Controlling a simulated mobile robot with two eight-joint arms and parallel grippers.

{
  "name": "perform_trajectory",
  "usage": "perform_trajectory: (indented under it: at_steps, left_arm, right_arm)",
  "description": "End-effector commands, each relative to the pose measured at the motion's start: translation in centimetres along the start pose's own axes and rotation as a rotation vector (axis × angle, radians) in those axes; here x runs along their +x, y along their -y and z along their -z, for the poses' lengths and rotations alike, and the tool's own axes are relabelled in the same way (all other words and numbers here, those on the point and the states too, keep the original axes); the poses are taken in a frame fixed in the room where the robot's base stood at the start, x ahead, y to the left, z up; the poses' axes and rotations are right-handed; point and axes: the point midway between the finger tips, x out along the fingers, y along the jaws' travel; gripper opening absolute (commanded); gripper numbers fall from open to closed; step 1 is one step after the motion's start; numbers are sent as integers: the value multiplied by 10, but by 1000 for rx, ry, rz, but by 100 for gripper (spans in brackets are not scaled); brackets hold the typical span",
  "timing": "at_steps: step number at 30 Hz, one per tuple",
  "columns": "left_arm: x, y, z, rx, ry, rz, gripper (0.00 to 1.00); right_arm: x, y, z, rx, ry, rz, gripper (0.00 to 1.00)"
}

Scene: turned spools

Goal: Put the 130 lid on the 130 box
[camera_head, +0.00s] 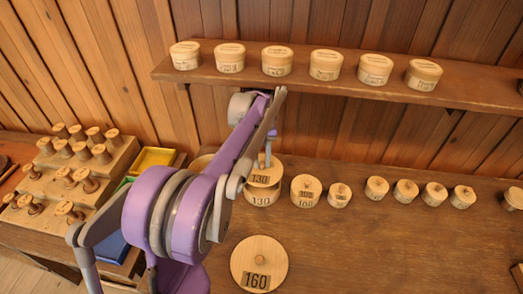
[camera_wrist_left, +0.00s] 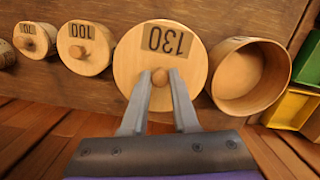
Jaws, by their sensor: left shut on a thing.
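My left gripper (camera_head: 267,160) is shut on the knob of the round wooden 130 lid (camera_head: 266,174). In the left wrist view, the gripper (camera_wrist_left: 159,78) has a fingertip on each side of the knob, and the lid (camera_wrist_left: 137,65) faces the camera. The 130 box (camera_head: 262,200) stands on the table directly under the lid, its label showing below the lid's edge. The lid looks level and on or just above the rim; I cannot tell whether it touches. The lid hides the box's opening. My right gripper is not in view.
An open, empty round box (camera_wrist_left: 250,76) stands beside the 130 box. The 160 lid (camera_head: 259,264) lies in front. Smaller lidded boxes (camera_head: 306,190) line the right. A shelf (camera_head: 345,82) with several boxes is behind; a spool rack (camera_head: 62,200) stands left.

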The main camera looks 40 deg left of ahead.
Motion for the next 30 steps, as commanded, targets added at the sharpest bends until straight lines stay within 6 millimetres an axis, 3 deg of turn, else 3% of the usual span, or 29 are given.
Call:
perform_trajectory:
  at_steps: [11, 30]
  left_arm:
    - [6, 0, 0, 0, 1, 1, 0]
    - [49, 0, 5, 0, 1, 1, 0]
  right_arm:
    - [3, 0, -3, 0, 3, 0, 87]
    - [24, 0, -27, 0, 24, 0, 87]
